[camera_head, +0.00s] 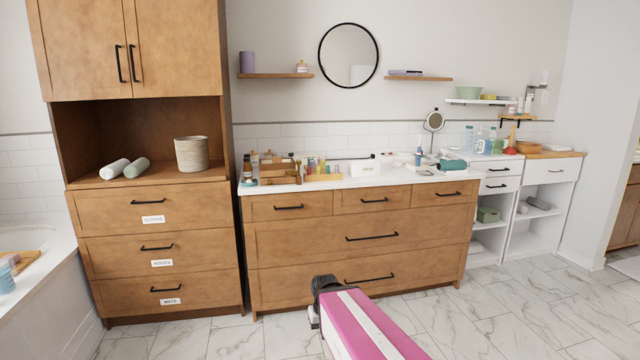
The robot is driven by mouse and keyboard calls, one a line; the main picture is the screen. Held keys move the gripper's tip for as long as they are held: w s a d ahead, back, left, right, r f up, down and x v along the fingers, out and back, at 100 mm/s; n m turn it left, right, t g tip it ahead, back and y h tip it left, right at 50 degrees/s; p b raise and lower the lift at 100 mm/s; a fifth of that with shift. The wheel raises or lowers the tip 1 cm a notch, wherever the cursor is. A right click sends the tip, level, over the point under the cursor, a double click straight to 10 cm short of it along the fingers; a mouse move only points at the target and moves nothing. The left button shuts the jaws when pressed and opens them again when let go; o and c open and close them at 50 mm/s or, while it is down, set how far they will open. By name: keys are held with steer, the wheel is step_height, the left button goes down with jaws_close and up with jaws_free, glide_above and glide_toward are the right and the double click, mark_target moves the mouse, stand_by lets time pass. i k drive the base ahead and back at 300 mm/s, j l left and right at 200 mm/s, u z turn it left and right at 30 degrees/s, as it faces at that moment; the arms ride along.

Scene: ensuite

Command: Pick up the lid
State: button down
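I cannot make out which thing is the lid; the items on the white counter are too small to tell apart. A white box (365,168) stands near the middle of the counter (330,182). My arm (375,325), pink and white with a dark end, reaches in from the bottom edge, low in front of the wooden dresser. I see no gripper fingers, and nothing held shows.
The wooden dresser (290,240) has shut drawers under the counter. A tall wooden cabinet (150,235) holds rolled towels (115,168) and a woven basket (192,153). A bathtub (40,275) stands at left, white shelving (540,215) at right. Marble floor (510,320) is clear at right.

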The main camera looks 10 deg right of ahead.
mark_target(366, 167)
steer(key=i+j+z, duration=0.75)
steer(key=j, duration=0.2)
steer(key=i+j+z, duration=0.25)
steer(key=j, duration=0.15)
steer(key=i+l+u, duration=0.1)
steer(key=l+u, duration=0.25)
steer(key=l, duration=0.75)
steer(key=l+u, duration=0.3)
steer(key=l, duration=0.75)
steer(key=k, duration=0.05)
